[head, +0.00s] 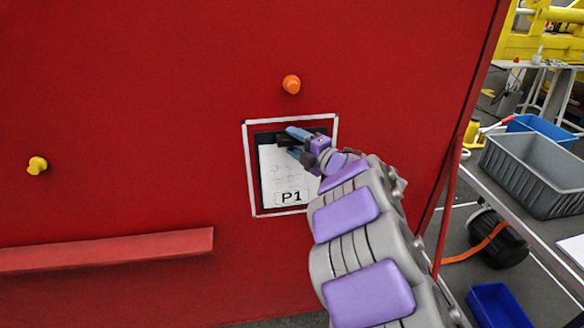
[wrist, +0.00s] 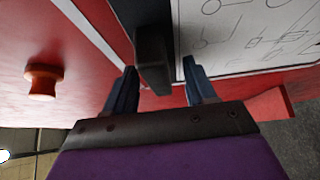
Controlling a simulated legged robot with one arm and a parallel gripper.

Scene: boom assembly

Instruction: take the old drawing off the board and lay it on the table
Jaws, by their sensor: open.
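The drawing (head: 284,178), a white sheet marked P1, hangs on the red board inside a white outlined square. It shows close up in the wrist view (wrist: 240,30) at upper right. A dark bar (wrist: 152,50), apparently a clip or handle, is at the sheet's top edge. My gripper (head: 292,138) is at the top of the sheet. In the wrist view my gripper (wrist: 159,68) is open, its two fingers on either side of the dark bar. I cannot tell whether they touch it. My arm hides the sheet's right edge.
An orange knob (head: 291,84) sticks out above the square, and a yellow knob (head: 37,165) to the left. A red ledge (head: 110,248) runs low at left. At right, a table (head: 500,200) carries a grey crate (head: 535,172) and a blue bin (head: 540,127).

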